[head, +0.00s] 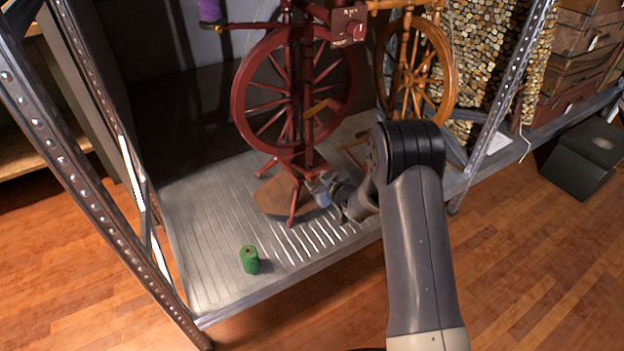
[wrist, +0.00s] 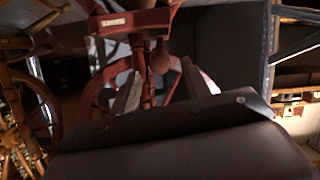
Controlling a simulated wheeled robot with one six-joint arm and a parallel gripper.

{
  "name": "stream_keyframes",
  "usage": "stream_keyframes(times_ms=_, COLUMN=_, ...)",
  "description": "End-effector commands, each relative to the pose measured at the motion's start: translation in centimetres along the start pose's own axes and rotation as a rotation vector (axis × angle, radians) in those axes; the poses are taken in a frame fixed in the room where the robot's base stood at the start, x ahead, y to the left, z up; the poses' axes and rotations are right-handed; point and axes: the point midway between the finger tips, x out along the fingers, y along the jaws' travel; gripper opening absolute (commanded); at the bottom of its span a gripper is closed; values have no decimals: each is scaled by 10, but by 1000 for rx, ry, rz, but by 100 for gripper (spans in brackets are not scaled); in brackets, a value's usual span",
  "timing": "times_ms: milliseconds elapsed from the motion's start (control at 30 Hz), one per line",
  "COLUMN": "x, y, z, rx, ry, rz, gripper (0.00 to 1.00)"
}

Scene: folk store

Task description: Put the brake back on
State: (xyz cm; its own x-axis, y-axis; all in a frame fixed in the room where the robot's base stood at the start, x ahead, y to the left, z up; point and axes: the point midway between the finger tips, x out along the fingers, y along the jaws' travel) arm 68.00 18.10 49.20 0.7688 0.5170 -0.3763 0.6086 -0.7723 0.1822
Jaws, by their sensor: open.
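A dark red spinning wheel (head: 293,90) stands upright on the metal shelf. Its upper block (head: 340,20) carries a small lettered plate and a round red knob (head: 357,30). The plate and a rounded red knob (wrist: 160,58) also show in the wrist view. I cannot tell what position the brake is in. My gripper (head: 325,187) is low beside the wheel's legs and treadle, well below the knob. In the wrist view, my gripper (wrist: 163,86) has its two fingers spread apart with nothing held between them. The wheel's red parts show beyond the fingers.
A lighter wooden spinning wheel (head: 415,75) stands behind on the right. A green spool (head: 249,260) stands near the shelf's front left. A metal post (head: 80,170) rises at left. The ribbed shelf (head: 200,230) is mostly clear at left. A dark box (head: 585,158) sits at far right.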

Motion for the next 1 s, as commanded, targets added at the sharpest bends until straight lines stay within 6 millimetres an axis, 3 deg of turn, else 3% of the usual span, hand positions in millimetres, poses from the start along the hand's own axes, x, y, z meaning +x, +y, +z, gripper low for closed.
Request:
stream_keyframes(times_ms=100, x=20, y=-1, z=2, rx=0, ry=1, rz=0, gripper=44)
stream_keyframes(times_ms=300, x=38, y=0, z=1, rx=0, ry=0, rz=0, gripper=44)
stream_keyframes(times_ms=700, x=43, y=0, z=0, rx=0, ry=0, rz=0, gripper=44)
stream_keyframes(times_ms=1000, x=42, y=0, z=0, rx=1, ry=0, rz=0, gripper=19)
